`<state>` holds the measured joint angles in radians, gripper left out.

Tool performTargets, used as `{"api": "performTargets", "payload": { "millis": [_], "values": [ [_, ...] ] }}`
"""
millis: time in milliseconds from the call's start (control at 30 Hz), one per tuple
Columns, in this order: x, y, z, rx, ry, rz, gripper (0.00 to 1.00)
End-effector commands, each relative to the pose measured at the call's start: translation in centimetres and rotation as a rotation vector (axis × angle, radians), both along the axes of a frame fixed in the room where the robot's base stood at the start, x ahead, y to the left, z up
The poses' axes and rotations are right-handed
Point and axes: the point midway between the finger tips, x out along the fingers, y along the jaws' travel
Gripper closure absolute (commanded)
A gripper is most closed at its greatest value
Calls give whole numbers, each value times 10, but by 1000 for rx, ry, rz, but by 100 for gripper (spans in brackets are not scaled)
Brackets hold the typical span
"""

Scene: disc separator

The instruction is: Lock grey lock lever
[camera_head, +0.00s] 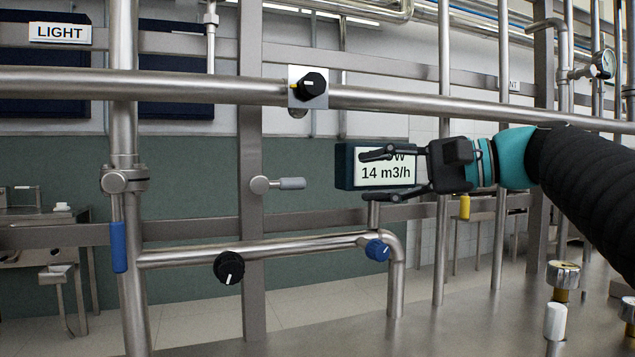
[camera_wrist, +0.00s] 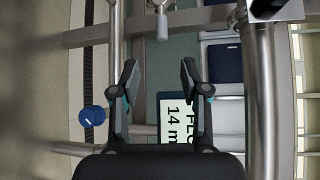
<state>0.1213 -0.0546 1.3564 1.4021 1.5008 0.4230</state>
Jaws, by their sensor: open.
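The grey lock lever (camera_head: 291,183) sits on a round metal hub at the upright steel post in the head view. Its short grey handle points horizontally to the right, towards my gripper. In the wrist view a lever (camera_wrist: 162,27) that looks like the same one shows at the top centre, ahead of the fingers. My gripper (camera_head: 371,176) is open and empty, right of the lever and apart from it. It points left, with one finger above the other, and overlaps the flow display in the head view. The open fingers also show in the wrist view (camera_wrist: 159,70).
A flow display (camera_head: 345,168) reading 14 m3/h is behind my fingers. A blue knob (camera_head: 378,250) and a black knob (camera_head: 229,267) sit on the lower pipe. A blue handle (camera_head: 118,247) hangs at left. A black knob (camera_head: 312,86) is on the upper pipe.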

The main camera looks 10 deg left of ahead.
Motion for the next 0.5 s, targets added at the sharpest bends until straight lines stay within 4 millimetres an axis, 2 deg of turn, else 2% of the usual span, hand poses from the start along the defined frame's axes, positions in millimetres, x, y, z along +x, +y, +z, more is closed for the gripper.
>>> {"api": "performTargets", "payload": {
  "millis": [167, 500],
  "values": [
    [1, 19, 1, 7, 0, 16, 55],
    [14, 79, -8, 6, 0, 18, 55]
  ]
}}
